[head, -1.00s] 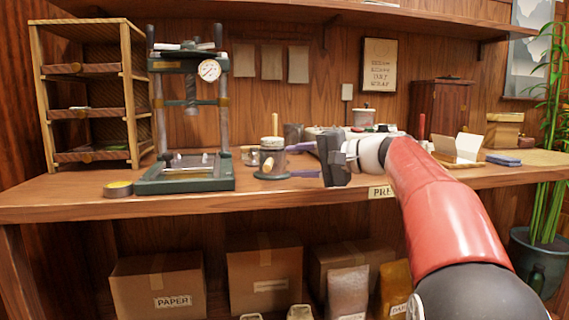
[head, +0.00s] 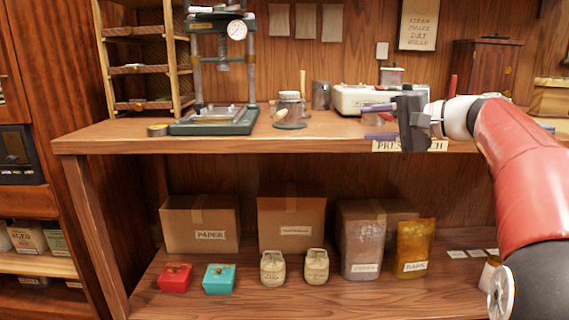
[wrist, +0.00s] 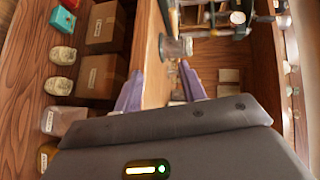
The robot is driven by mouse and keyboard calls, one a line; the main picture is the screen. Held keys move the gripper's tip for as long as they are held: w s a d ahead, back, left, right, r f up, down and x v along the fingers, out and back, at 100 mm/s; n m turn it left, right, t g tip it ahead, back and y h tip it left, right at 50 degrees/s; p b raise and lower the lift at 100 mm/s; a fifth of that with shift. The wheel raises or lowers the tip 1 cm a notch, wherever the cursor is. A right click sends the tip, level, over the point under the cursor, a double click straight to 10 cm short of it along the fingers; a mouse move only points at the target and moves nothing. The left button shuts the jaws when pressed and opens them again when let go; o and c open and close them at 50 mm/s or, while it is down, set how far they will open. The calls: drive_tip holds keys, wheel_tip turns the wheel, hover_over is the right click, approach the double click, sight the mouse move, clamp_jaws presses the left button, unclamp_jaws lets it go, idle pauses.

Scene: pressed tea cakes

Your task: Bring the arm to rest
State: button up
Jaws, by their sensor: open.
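My gripper (head: 367,121) is held out in front of the bench's front edge, at about the height of the bench top. Its two purple fingers are spread apart and point left, with nothing between them. The fingers also show in the wrist view (wrist: 158,82), apart and empty. My red arm reaches in from the right side of the head view. The dark gripper body fills the lower part of the wrist view.
Below stand cardboard boxes (head: 291,222), bags (head: 414,246) and a red box (head: 175,279). A rack (head: 146,69) stands left.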

drive_tip(key=s+a+f+g+h+p, duration=0.1)
drive_tip(key=s+a+f+g+h, duration=0.1)
drive_tip(key=s+a+f, duration=0.3)
drive_tip(key=s+f+n+g+h+p, duration=0.1)
drive_tip(key=s+f+n+h+p, duration=0.1)
drive_tip(key=s+f, duration=0.7)
drive_tip(key=s+f+n+g+h+p, duration=0.1)
drive_tip(key=s+f+n+h+p, duration=0.2)
drive_tip(key=s, duration=1.4)
wheel_tip(320, 180, down, 6)
drive_tip(key=n+h, duration=0.2)
drive_tip(key=h, duration=0.2)
drive_tip(key=shift+d+f+g+h, duration=0.25)
drive_tip(key=shift+d+g+h, duration=0.05)
drive_tip(key=shift+d+g, duration=0.1)
